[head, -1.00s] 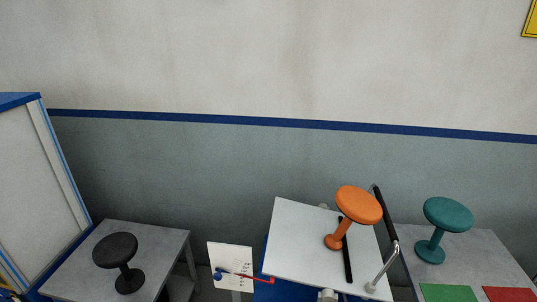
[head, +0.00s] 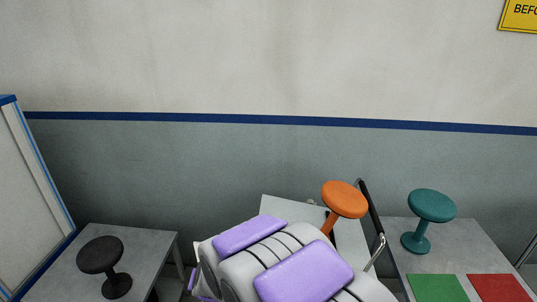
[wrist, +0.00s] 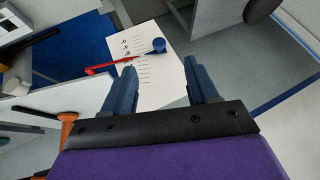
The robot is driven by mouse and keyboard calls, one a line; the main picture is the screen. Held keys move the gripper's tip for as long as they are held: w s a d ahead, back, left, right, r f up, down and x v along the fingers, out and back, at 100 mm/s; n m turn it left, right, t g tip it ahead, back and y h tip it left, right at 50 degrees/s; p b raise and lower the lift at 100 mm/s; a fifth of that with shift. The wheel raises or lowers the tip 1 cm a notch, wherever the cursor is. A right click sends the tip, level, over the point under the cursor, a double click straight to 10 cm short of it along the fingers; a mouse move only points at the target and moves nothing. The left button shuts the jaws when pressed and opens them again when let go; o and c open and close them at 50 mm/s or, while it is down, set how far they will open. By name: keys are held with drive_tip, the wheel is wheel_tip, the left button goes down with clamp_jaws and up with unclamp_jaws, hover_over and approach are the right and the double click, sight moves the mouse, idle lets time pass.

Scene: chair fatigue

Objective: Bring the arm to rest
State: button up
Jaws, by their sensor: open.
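My gripper (wrist: 163,90) shows in the wrist view with its two blue-grey fingers spread apart and nothing between them. In the head view my purple and grey arm fills the bottom middle and covers part of the white board (head: 290,207). The fingers do not show in the head view. An orange stool (head: 344,198) stands tilted on the white board.
A black stool (head: 101,256) stands on the left grey table (head: 150,250). A teal stool (head: 431,207) stands on the right table, behind a green patch (head: 436,288) and a red patch (head: 499,288). A bent metal handle (head: 378,252) rises beside the board.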

drive_tip(key=s+d+r+g+h, duration=0.1)
drive_tip(key=s+d+r+g, duration=0.1)
drive_tip(key=s+d, duration=0.8)
drive_tip(key=s+d+r+g+h, duration=0.1)
drive_tip(key=s+d+r+g, duration=0.2)
drive_tip(key=s+d, duration=0.7)
drive_tip(key=s+d+r+g+h, duration=0.1)
drive_tip(key=s+d+r+g, duration=0.2)
drive_tip(key=s+d+r, duration=0.3)
drive_tip(key=s+d, duration=0.4)
drive_tip(key=d, duration=0.1)
drive_tip(key=shift+s+r+n+h, duration=0.25)
drive_tip(key=shift+s+n+h, duration=0.1)
drive_tip(key=shift+n+h, duration=0.05)
drive_tip(key=shift+a, duration=0.1)
